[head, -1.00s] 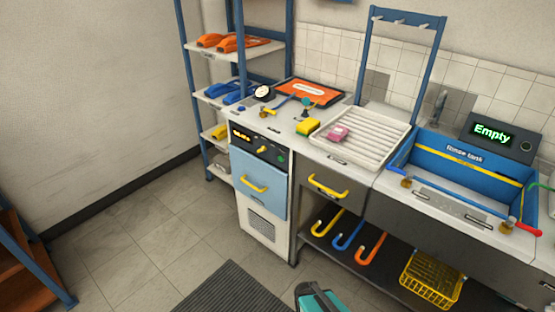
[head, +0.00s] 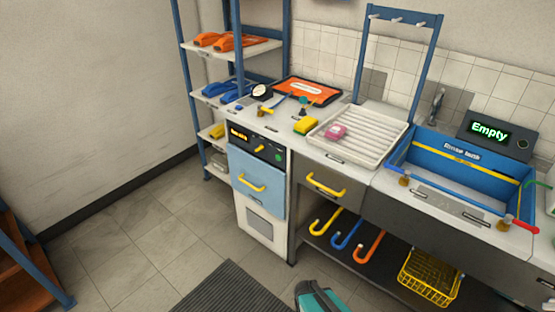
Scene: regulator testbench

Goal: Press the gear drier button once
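The gear drier (head: 264,220) is a white cabinet with a light blue front door (head: 258,183) and a yellow handle (head: 251,184), left of centre in the head view. Its black control panel (head: 246,142) carries a small lit amber display (head: 238,134), too blurred to read. A yellow knob (head: 259,148) sits in the middle of the panel. A small green button (head: 278,156) is at its right end. The door looks closed. My gripper's fingers do not show in this view, and nothing touches the panel.
Right of the drier are a grey drawer (head: 325,188), a white draining tray (head: 375,142) and a blue rinse tank (head: 455,160) whose display reads "Empty". A blue shelf rack (head: 184,100) stands left.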

